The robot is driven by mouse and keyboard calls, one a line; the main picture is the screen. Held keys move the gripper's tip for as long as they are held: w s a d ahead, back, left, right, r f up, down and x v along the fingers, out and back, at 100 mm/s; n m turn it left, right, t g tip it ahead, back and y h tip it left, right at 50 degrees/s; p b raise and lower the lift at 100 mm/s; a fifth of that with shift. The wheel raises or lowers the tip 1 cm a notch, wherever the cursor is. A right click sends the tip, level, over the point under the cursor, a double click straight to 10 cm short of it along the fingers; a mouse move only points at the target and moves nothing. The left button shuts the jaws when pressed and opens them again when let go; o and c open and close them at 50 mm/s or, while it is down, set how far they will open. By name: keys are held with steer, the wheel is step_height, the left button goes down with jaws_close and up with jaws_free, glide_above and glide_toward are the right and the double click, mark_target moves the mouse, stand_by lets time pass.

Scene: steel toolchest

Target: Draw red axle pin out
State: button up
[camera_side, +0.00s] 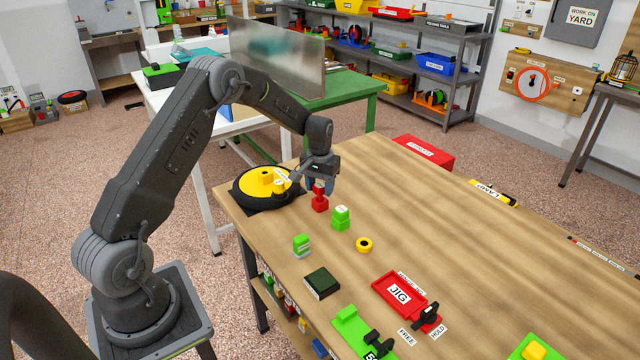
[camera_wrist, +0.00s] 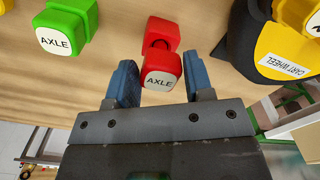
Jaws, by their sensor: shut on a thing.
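The red axle pin (camera_wrist: 161,72) shows in the wrist view as a red head with a white AXLE label. It sits between the blue fingers of my gripper (camera_wrist: 159,64), which is shut on it. A second red block (camera_wrist: 162,30) with a dark recess shows just beyond the head; whether the pin's shaft is still inside it is hidden. In the side view my gripper (camera_side: 320,185) points down over the red block (camera_side: 320,204) near the bench's back left corner.
A green AXLE piece (camera_side: 341,218) stands just right of the red one. The yellow and black cart wheel (camera_side: 262,184) lies close on the left. A yellow ring (camera_side: 364,245), a dark green block (camera_side: 321,283) and a red jig tray (camera_side: 400,292) lie nearer the front.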

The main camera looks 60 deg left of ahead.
mark_target(320, 185)
steer(key=shift+f, duration=1)
steer(key=o, duration=1.1)
step_height(320, 185, up, 14)
steer(key=shift+f, duration=0.1)
steer(key=s+d+r+m+t, duration=0.3)
steer(key=s+d+r, duration=0.9)
steer(key=d+r, duration=0.2)
steer(key=s+d+m+t, duration=0.1)
steer(key=s+d, duration=0.1)
steer(key=s, duration=0.3)
steer(key=s+d+f, duration=0.1)
steer(key=s+d, duration=0.2)
steer(key=s, duration=0.3)
steer(key=s+d+m+t, duration=0.1)
steer(key=s+d, duration=0.2)
steer(key=s, duration=0.3)
steer(key=shift+s+f+m+t, duration=0.1)
steer(key=shift+f+m+t, duration=0.2)
